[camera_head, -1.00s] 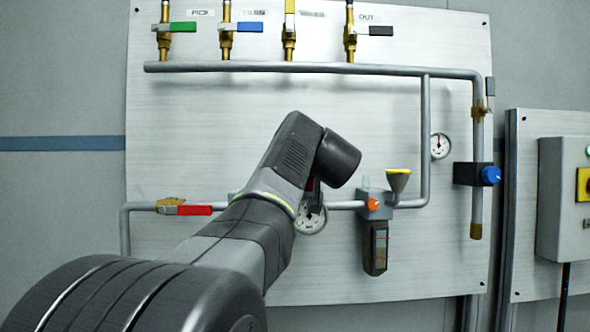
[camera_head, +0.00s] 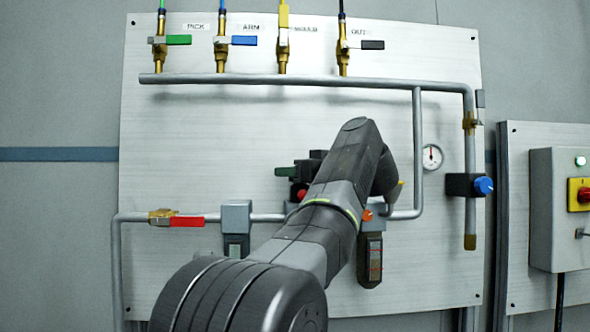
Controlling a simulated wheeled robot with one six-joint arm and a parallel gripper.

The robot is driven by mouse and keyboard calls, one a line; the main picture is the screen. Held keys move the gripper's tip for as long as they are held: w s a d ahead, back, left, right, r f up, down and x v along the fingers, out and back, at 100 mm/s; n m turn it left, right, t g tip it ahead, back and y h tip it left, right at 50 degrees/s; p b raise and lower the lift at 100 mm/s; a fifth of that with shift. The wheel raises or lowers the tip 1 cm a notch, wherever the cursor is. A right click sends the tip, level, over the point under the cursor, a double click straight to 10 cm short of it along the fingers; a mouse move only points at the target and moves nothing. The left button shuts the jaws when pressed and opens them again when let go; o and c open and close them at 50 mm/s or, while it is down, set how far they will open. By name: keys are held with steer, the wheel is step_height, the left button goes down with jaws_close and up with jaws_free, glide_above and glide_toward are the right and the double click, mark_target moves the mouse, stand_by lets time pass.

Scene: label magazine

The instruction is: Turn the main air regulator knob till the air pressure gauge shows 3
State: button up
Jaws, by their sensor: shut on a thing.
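My gripper (camera_head: 302,182), dark and partly hidden by my arm, is at the middle of the lower pipe. It is shut on a red knob (camera_head: 299,193), which shows just below its dark body, above a grey housing on the pipe. My arm covers the fingertips' far side and the area below the knob, so no gauge face or needle can be read there. A small round white gauge (camera_head: 432,157) shows at the right, too small to read surely. Near it, a blue knob (camera_head: 484,185) sits on a black block, apart from my gripper.
A red-handled valve (camera_head: 187,221) and a grey filter unit (camera_head: 236,215) are left on the lower pipe. A unit with an orange knob (camera_head: 367,215) is close right of my arm. Several coloured valves line the top pipe (camera_head: 300,79). A switch box (camera_head: 560,205) is far right.

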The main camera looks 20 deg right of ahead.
steer(key=shift+r+n+g+y+p, duration=0.15)
steer(key=shift+n+g+y+p, duration=0.2)
steer(key=shift+y, duration=0.25)
steer(key=o, duration=1)
steer(key=shift+s, duration=0.1)
steer(key=shift+p+v, duration=0.85)
steer(key=shift+v, duration=2.95)
